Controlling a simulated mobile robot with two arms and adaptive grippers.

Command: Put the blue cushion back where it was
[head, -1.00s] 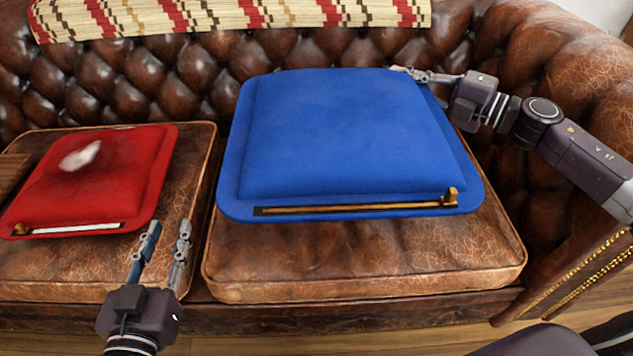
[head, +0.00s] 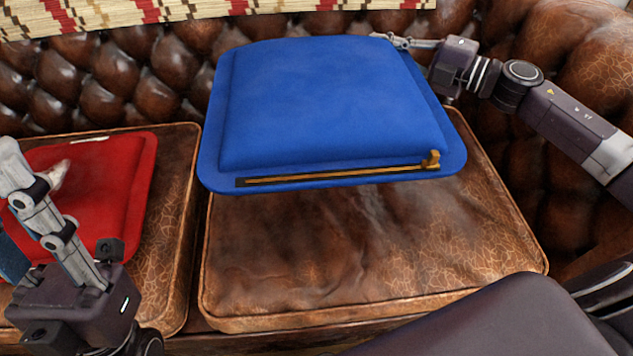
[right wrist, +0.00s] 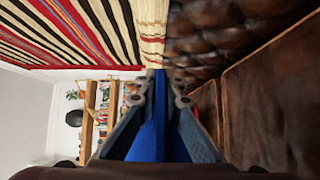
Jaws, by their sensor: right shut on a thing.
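The blue cushion (head: 325,110) is held up above the right leather seat, tilted, with its zipped edge facing me. My right gripper (head: 400,42) is shut on its far right edge. In the right wrist view, the blue cloth (right wrist: 158,130) shows between the fingers of the right gripper (right wrist: 158,88). The bare right seat (head: 370,250) shows below and in front of the cushion. My left gripper (head: 10,215) is open and empty at the left edge, in front of the red cushion; one finger is partly out of frame.
A red cushion (head: 125,185) with a white patch lies on the left seat (head: 165,250). The tufted backrest (head: 150,70) stands behind, with a striped blanket (head: 130,14) over its top. The sofa's right arm (head: 590,75) rises beside my right arm. A shelf (right wrist: 112,115) shows in the right wrist view.

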